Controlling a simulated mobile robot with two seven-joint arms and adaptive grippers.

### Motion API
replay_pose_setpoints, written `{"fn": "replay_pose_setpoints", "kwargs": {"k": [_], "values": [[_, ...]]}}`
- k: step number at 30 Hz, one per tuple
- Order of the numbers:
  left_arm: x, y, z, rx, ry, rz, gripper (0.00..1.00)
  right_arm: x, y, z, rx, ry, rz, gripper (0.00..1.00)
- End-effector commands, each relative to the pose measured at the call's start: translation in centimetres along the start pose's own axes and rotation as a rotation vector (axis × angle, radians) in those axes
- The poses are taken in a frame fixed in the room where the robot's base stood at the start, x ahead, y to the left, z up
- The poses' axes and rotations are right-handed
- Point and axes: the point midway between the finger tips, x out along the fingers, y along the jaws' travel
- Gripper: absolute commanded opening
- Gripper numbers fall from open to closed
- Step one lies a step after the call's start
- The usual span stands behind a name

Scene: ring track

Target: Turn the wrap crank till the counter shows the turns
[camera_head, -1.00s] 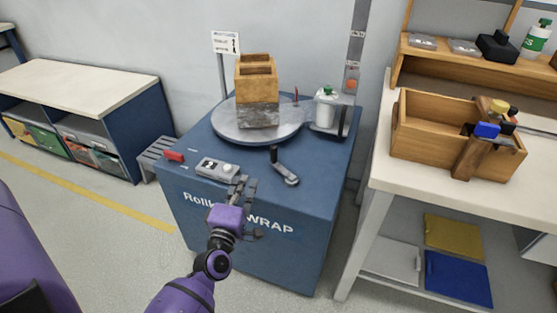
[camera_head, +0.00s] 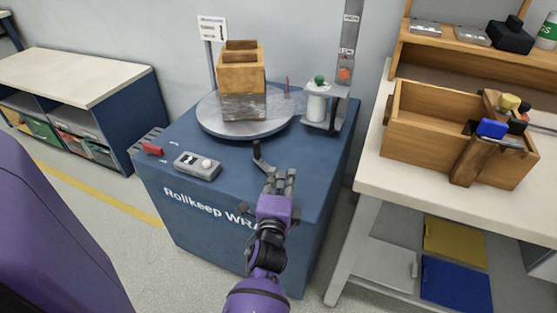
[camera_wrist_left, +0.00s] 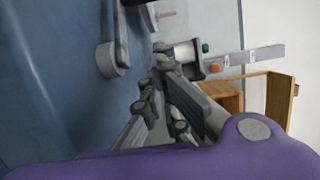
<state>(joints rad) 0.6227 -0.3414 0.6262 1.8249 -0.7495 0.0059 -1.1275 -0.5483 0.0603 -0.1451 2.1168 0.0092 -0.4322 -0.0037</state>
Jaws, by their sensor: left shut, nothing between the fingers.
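The blue wrap machine (camera_head: 185,205) carries a round grey turntable (camera_head: 215,127) with a wooden crate (camera_head: 241,70) on it, its lower part wrapped in a greyish film. The crank (camera_head: 259,156) is a dark grey arm with an upright handle on the machine's top near the front. It also shows in the left wrist view (camera_wrist_left: 107,55). My left gripper (camera_head: 282,175) is shut and empty, just right of the crank and partly covering its near end. In the wrist view a gap separates fingers and crank. I cannot make out a counter reading. My right gripper is out of view.
A film roll (camera_head: 317,103) stands by the post at the back right. A bench with a wooden tote (camera_head: 430,125) stands on the right.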

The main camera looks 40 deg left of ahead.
Motion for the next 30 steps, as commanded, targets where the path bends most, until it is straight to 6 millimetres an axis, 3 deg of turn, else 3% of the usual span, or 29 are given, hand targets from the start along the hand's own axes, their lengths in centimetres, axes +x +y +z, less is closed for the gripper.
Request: {"fn": "replay_pose_setpoints", "kwargs": {"k": [17,21,30], "values": [[10.2,-0.1,-0.1,-0.002,0.002,-0.004,0.00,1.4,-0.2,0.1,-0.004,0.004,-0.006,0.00],[9.0,-0.1,2.2,0.002,0.000,-0.001,0.00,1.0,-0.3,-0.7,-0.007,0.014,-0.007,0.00],[8.4,-0.1,3.7,-0.004,0.002,-0.002,0.00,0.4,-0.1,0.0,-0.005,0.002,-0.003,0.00]]}}
